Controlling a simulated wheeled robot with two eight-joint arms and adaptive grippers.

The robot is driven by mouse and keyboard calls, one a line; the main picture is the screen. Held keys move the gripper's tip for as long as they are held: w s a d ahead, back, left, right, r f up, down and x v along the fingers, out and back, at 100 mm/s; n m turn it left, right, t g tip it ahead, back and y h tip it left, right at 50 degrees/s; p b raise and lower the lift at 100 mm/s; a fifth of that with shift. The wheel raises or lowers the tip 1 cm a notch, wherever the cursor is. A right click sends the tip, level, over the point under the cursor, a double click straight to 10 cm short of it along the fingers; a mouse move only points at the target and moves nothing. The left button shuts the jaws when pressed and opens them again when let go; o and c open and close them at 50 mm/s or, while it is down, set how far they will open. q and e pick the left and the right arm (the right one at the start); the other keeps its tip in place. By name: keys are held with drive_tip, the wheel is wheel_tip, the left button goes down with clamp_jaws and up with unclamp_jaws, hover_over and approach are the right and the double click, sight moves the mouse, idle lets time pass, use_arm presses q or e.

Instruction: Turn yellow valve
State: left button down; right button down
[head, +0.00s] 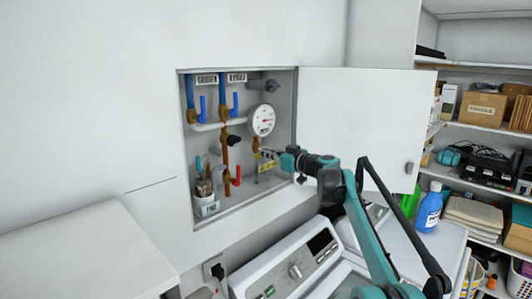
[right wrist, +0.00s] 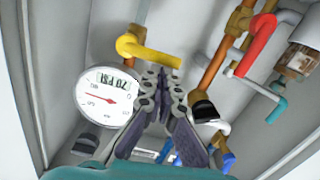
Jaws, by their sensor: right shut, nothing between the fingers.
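The yellow valve (right wrist: 145,48) is a lever handle on a copper pipe in the right wrist view. Its round end is at the left and its bar runs to the right. In the head view the yellow valve (head: 267,166) is small, below the gauge inside the open wall cabinet. My right gripper (right wrist: 162,76) is shut and empty, its fingertips appearing at the lower edge of the yellow bar; contact cannot be told. In the head view my right gripper (head: 270,153) reaches into the cabinet from the right. My left gripper is not in view.
A white dial gauge (head: 262,120) sits just above the valve. A red valve (head: 237,176) and blue valves (head: 235,104) are on nearby pipes. The cabinet door (head: 350,125) stands open to the right. A washing machine (head: 290,262) stands below; shelves (head: 480,125) are at the right.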

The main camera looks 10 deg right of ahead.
wheel_tip(320, 180, down, 6)
drive_tip(key=w+d+n, duration=0.1)
drive_tip(key=d+n, duration=0.1)
drive_tip(key=n, duration=0.5)
drive_tip(key=shift+p, duration=0.35)
idle(0.4)
drive_tip(key=shift+w+d+f, duration=0.1)
drive_tip(key=shift+w, duration=0.1)
idle(0.6)
